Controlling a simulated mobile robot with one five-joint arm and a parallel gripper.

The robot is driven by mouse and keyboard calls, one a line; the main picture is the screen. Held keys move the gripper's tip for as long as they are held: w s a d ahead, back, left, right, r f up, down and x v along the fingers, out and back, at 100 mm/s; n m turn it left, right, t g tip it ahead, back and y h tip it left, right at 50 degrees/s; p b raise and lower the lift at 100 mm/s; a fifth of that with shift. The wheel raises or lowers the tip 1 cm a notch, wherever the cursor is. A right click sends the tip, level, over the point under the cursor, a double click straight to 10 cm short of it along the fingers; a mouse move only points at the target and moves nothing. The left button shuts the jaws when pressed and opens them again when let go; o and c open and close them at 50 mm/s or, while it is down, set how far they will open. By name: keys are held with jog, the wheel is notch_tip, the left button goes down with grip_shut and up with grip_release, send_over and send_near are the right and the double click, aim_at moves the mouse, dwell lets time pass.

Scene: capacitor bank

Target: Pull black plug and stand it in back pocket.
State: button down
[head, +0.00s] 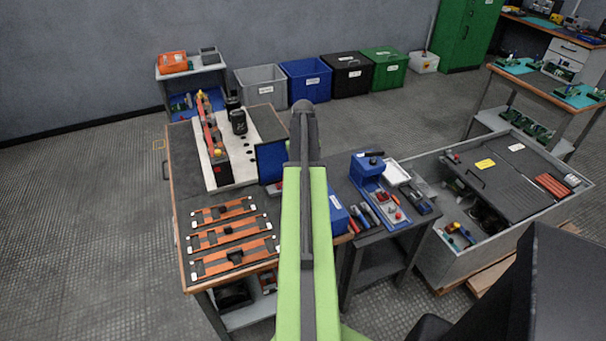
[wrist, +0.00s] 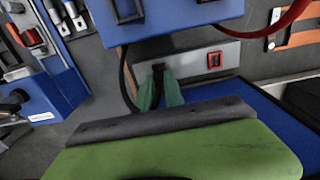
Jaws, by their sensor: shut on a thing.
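My gripper (wrist: 160,92) shows in the wrist view as two green fingertips, shut on the black plug (wrist: 158,69). The plug is small and mostly hidden between the fingers. It is at the face of a grey panel (wrist: 188,54) under a blue box (wrist: 180,16); I cannot tell whether it is seated there. A black cable (wrist: 124,82) curves beside the fingers on the left. A red-framed socket (wrist: 214,61) is on the same panel, to the right. In the head view my arm hides the gripper and plug. I cannot make out the back pocket.
A blue board (wrist: 270,112) lies close at the lower right in the wrist view. A red cable (wrist: 285,20) loops right of the box. In the head view, orange frames (head: 222,234) lie left of my arm, and a blue stand (head: 368,170) with tools is right.

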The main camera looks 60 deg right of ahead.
jog(key=shift+r+p, duration=2.15)
jog(key=shift+r, duration=0.2)
notch_tip(320, 180, up, 3)
jog(key=p, duration=0.2)
jog(key=shift+f+p, duration=0.2)
jog(key=shift+p, duration=0.1)
jog(key=shift+f, duration=0.1)
jog(key=shift+s, duration=0.1)
jog(key=shift+s+a, duration=0.85)
jog(key=shift+s, duration=0.55)
jog(key=shift+s+a, duration=0.8)
jog(key=shift+s, duration=0.55)
jog(key=shift+s+a, duration=0.85)
jog(key=shift+s, duration=0.55)
jog(key=shift+f, duration=0.1)
jog(key=shift+f+b, duration=0.7)
jog(key=shift+b, duration=0.2)
